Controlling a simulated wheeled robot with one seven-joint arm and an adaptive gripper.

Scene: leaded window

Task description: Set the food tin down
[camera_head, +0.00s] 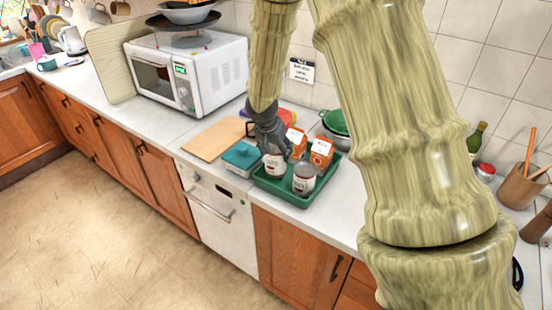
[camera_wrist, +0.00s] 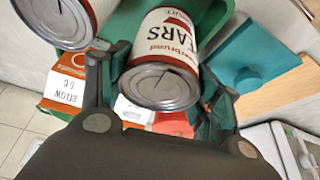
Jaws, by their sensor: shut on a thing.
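The food tin (camera_head: 273,164), with a white and dark red label, is held at my gripper (camera_head: 270,134) over the left part of the green tray (camera_head: 276,196). In the wrist view the tin (camera_wrist: 163,88) shows its metal end and a label ending in "EARS", between the two fingers of my gripper (camera_wrist: 160,105). I cannot tell whether its base touches the tray floor. A second similar tin (camera_head: 304,178) stands in the tray just to the right; it also shows in the wrist view (camera_wrist: 60,18).
Orange and white cartons (camera_head: 320,153) stand at the tray's back right. A teal-topped box (camera_head: 242,156) and a wooden board (camera_head: 213,139) lie left of the tray. A white microwave (camera_head: 190,72) stands further left. A green colander (camera_head: 337,122) is behind. Counter in front is narrow.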

